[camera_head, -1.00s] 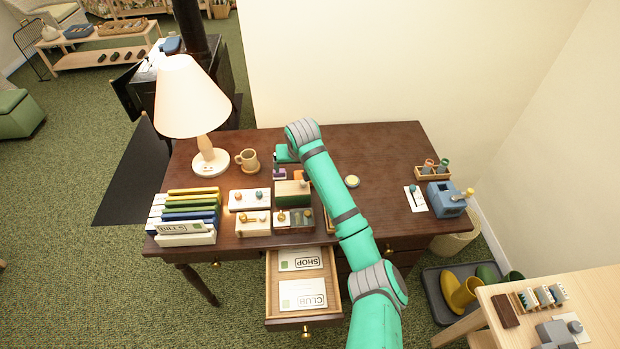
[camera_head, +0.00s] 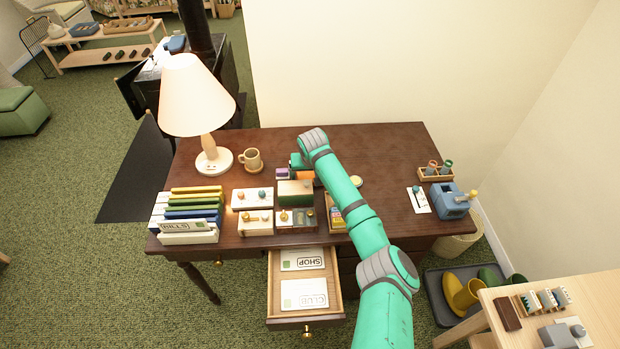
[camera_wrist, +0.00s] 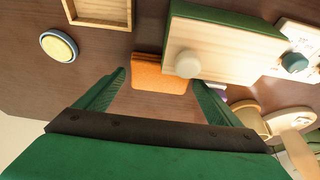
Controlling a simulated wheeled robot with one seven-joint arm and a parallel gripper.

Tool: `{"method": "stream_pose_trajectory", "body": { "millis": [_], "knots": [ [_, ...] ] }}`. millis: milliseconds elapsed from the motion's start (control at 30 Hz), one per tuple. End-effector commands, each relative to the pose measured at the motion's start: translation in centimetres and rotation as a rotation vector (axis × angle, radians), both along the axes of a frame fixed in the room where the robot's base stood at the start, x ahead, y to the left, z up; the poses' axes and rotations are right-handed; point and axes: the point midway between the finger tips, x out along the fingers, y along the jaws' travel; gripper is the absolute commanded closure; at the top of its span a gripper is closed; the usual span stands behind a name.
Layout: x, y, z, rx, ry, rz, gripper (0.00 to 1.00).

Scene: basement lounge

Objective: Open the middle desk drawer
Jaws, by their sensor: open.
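The dark brown desk (camera_head: 390,150) stands against the wall. Its middle drawer (camera_head: 290,322) is pulled out, with a brass knob (camera_head: 307,331) on its front. Two white cards marked SHOP (camera_head: 302,260) and CLUB (camera_head: 304,295) lie in it. My gripper (camera_wrist: 160,80) is open over the desktop, behind the drawer. An orange block (camera_wrist: 162,74) shows between its fingertips in the wrist view. I cannot tell whether they touch it. In the head view my gripper is mostly hidden by my arm and is well away from the drawer knob.
A wooden box with a green top (camera_wrist: 225,45) is close beside the fingers. A round yellow-blue disc (camera_wrist: 59,46) and a wooden tray (camera_wrist: 100,23) are nearby. A lamp (camera_head: 195,100), mug (camera_head: 251,160) and file rack (camera_head: 190,215) occupy the left. The desktop right of my arm is mostly clear.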

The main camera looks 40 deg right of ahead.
Motion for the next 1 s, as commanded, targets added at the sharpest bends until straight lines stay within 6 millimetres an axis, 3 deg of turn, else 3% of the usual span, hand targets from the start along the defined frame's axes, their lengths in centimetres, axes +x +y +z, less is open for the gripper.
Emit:
{"method": "stream_pose_trajectory", "body": {
  "millis": [133,367,500,600,833,1000],
  "knots": [
    [0.5,-0.2,-1.0,0.0,-0.001,0.001,0.12],
    [0.5,-0.2,-1.2,0.0,-0.001,0.0,0.12],
    [0.5,-0.2,-1.2,0.0,-0.001,0.0,0.41],
    [0.5,-0.2,-1.2,0.0,-0.002,0.0,0.48],
    [0.5,-0.2,-1.0,0.001,-0.003,0.001,0.48],
    [0.6,-0.2,1.0,-0.001,-0.004,0.002,0.48]
  ]
}}
